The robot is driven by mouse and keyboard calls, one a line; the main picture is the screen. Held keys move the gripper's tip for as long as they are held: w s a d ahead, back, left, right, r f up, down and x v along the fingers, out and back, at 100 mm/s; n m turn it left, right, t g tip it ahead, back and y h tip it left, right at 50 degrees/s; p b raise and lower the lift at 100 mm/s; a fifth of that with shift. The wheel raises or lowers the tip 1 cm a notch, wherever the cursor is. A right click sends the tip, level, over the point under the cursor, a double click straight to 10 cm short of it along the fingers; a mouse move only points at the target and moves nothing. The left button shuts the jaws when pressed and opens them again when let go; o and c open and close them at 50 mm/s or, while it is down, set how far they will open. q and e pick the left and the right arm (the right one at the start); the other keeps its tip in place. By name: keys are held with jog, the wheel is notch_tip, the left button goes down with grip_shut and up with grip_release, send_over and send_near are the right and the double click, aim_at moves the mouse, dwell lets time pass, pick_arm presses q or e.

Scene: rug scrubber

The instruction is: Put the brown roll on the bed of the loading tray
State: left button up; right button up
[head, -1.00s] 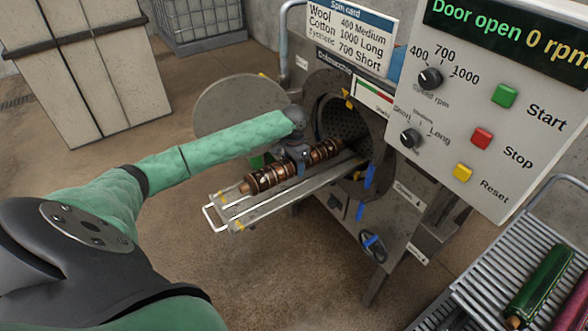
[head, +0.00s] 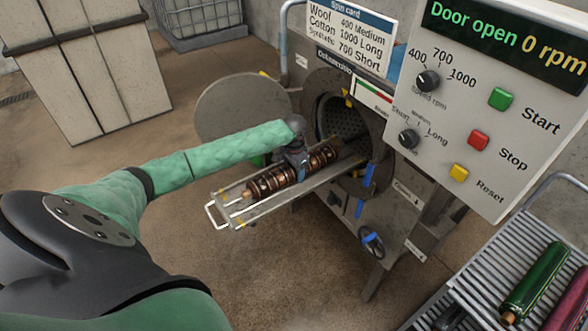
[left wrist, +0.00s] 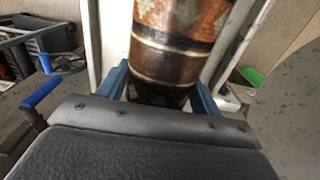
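The brown roll (head: 268,183), with dark and pale bands, lies lengthwise along the loading tray (head: 217,208), which sticks out from the round drum opening. It appears to rest on or just above the bed; contact underneath is hidden. My left gripper (head: 298,168) reaches down over the roll's middle. In the left wrist view the roll (left wrist: 172,40) runs between the two blue fingers (left wrist: 160,92), which sit close against its sides, so the gripper looks shut on it. My right gripper is not in view.
The machine's drum opening (head: 345,120) is open, and its round door (head: 238,105) stands aside at the left. A control panel (head: 490,110) reads "Door open 0 rpm". A green roll (head: 538,280) and a magenta roll (head: 570,305) lie on a slatted rack (head: 480,290) at right.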

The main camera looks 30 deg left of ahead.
pick_arm(q)
jog(key=o, duration=0.3)
jog(key=shift+r, duration=0.1)
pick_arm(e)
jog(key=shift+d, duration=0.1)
pick_arm(q)
jog(key=shift+r, duration=0.35)
notch_tip(320, 180, up, 11)
jog(key=b, duration=0.3)
jog(key=shift+f+b, duration=0.2)
jog(key=shift+b, duration=0.1)
jog(key=shift+r, duration=0.5)
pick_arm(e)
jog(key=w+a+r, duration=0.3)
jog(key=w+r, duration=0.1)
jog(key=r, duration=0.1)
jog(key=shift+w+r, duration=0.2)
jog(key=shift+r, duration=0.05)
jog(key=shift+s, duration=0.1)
